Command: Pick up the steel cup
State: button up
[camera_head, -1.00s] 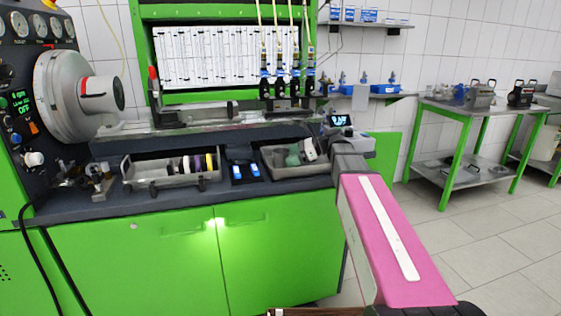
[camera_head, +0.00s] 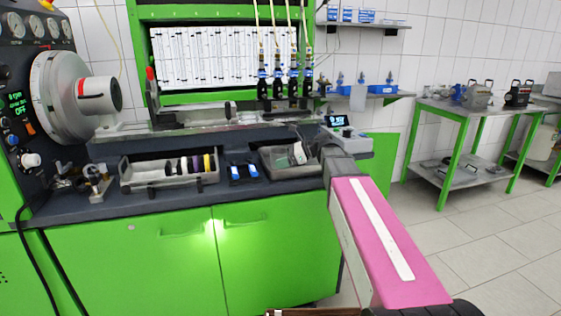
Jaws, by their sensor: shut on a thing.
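I cannot make out the steel cup for certain. A grey tray (camera_head: 290,168) on the bench holds a greenish item and a pale item (camera_head: 299,153), too small to identify. My arm, with its pink and white cover, reaches from the lower right to the bench's right end. Its dark far joint is beside this tray and covers part of its right side.
Another grey tray (camera_head: 168,173) holds several discs. Blue-ended items (camera_head: 244,171) lie between the trays.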

aim_at(282, 149)
jog(key=shift+r, duration=0.15)
jog(key=shift+r, duration=0.7)
notch_tip(282, 149, up, 2)
jog(key=shift+r, duration=0.25)
jog(key=a+r, duration=0.1)
jog(key=a, duration=0.1)
jog(key=a+r, duration=0.1)
jog(key=a, duration=0.1)
jog(key=a+r, duration=0.2)
jog(key=a, duration=0.1)
jog(key=shift+s, duration=0.1)
jog(key=shift+a+r, duration=0.45)
jog(key=shift+a, duration=0.3)
jog(key=shift+a+r, duration=0.45)
jog(key=shift+a, duration=0.3)
jog(key=shift+a+r, duration=0.45)
jog(key=shift+a, duration=0.3)
